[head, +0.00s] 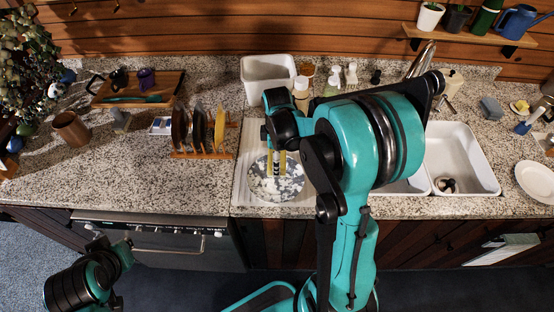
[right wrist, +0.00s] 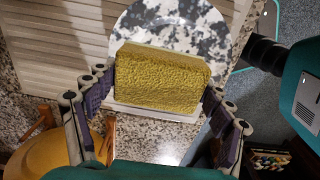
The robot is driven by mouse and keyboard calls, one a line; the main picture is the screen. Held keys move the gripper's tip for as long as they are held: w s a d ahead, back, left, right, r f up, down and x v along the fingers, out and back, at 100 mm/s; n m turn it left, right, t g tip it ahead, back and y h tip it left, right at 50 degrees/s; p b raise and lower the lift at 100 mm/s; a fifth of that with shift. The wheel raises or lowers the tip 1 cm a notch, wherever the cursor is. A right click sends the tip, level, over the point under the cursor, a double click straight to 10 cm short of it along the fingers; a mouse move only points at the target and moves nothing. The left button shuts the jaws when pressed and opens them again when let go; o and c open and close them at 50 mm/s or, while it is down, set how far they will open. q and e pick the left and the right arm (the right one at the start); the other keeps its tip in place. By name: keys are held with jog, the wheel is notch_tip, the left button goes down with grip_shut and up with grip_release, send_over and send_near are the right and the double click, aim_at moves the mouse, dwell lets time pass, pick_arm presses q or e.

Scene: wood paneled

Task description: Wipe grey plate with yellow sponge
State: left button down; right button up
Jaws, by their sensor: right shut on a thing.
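The grey plate (head: 292,187) is round with a dark and white mottled pattern and lies on the ribbed drainboard left of the sink. It also shows at the top of the right wrist view (right wrist: 190,25). My right gripper (right wrist: 158,82) is shut on the yellow sponge (right wrist: 163,78), with a finger at each end. The sponge covers the plate's near part in that view; I cannot tell whether they touch. In the head view, my right gripper (head: 277,164) is over the plate. My left gripper (head: 112,250) is low, in front of the oven; its opening is unclear.
A white tub (head: 268,72) and bottles stand behind. The white sink (head: 460,160) and a white plate (head: 536,181) are right. The counter at front left is clear.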

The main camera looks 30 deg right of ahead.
jog(key=shift+r, duration=0.2)
jog(key=shift+r+p, duration=1.05)
jog(key=shift+r, duration=0.5)
